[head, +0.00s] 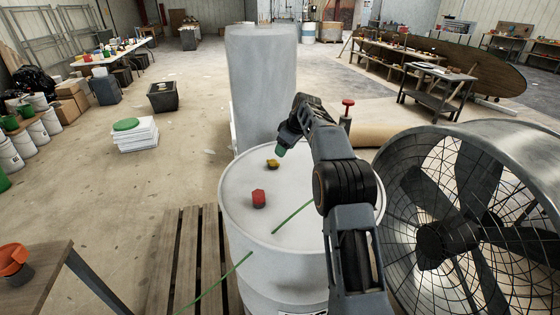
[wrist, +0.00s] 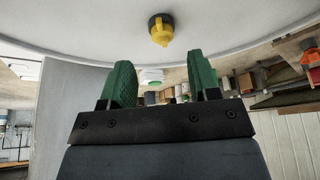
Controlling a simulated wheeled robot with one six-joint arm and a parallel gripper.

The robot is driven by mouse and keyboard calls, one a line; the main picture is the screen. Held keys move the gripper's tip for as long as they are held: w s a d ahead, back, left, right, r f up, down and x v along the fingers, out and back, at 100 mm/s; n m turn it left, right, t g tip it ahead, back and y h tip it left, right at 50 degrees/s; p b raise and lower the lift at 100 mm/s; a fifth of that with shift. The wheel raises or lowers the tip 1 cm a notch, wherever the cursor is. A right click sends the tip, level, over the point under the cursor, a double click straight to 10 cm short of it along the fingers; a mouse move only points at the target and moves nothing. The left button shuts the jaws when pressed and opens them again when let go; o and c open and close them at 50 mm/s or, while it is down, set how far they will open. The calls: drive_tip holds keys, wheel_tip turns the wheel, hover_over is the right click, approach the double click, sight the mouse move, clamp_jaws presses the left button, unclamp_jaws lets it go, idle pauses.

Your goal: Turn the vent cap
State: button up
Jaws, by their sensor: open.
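A white drum (head: 235,210) stands upright with two caps on its lid. A yellow cap (head: 272,163) sits toward the far side, and a red cap (head: 259,197) sits nearer the front. The frames do not show which one is the vent cap. My gripper (head: 281,151) is just beyond and right of the yellow cap, apart from it, with its green fingers partly hidden by my arm. In the wrist view, my gripper (wrist: 164,80) is open and empty, and the yellow cap (wrist: 161,35) with its dark base shows beyond the fingertips, between their lines.
A large caged fan (head: 455,225) stands close at the right of the drum. A tall grey wrapped block (head: 262,85) rises behind it. A wooden pallet (head: 190,255) lies at the left. Green strips (head: 290,218) show near the drum. Open floor lies farther left.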

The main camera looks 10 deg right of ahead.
sight(274, 165)
drive_tip(key=shift+p+x, duration=0.55)
drive_tip(key=shift+x, duration=3.15)
drive_tip(key=shift+c, duration=0.4)
drive_tip(key=c, duration=0.8)
drive_tip(key=m, duration=0.1)
drive_tip(key=m+b, duration=0.1)
drive_tip(key=m+h, duration=0.1)
drive_tip(key=shift+s+a+t+b, duration=0.25)
drive_tip(key=shift+a+t+b, duration=0.1)
drive_tip(key=shift+t+b, duration=0.05)
drive_tip(key=shift+s+a+r+m+t+h, duration=0.1)
drive_tip(key=shift+a+m+h, duration=0.2)
drive_tip(key=shift+m, duration=0.65)
drive_tip(key=shift+w+a+m+t+h, duration=0.1)
drive_tip(key=shift+m+h, duration=0.35)
drive_tip(key=shift+m, duration=0.45)
drive_tip(key=shift+s+a+m+t+h, duration=0.15)
drive_tip(key=shift+m+h, duration=0.2)
drive_tip(key=shift+m, duration=0.6)
